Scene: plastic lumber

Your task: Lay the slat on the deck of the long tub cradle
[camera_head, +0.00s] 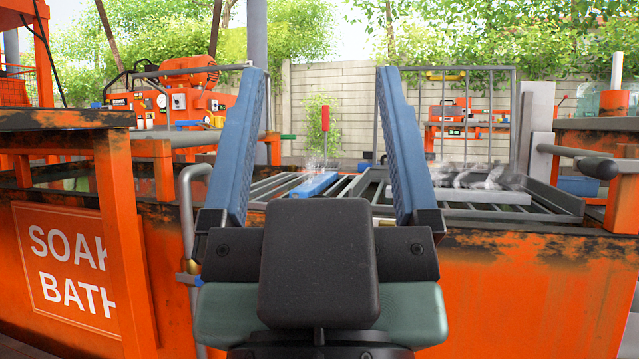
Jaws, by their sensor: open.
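My gripper (314,80) is open, its two blue fingers wide apart and nothing between them. Beyond it, a metal barred cradle deck (272,187) lies across the top of the orange tub. A blue slat-like bar (314,184) lies on the deck bars, seen between my fingers and apart from them. A pale grey bar (470,196) lies on the barred rack to the right. I cannot tell for certain which bar is the task's slat. My gripper's body hides the near part of the deck.
The orange tub (540,290) fills the front, with a "SOAK BATH" sign (70,265) at left. An orange frame (120,220) stands close on the left. An upright wire grid (480,120) rises behind the rack. A grey handle bar (580,155) juts in from the right.

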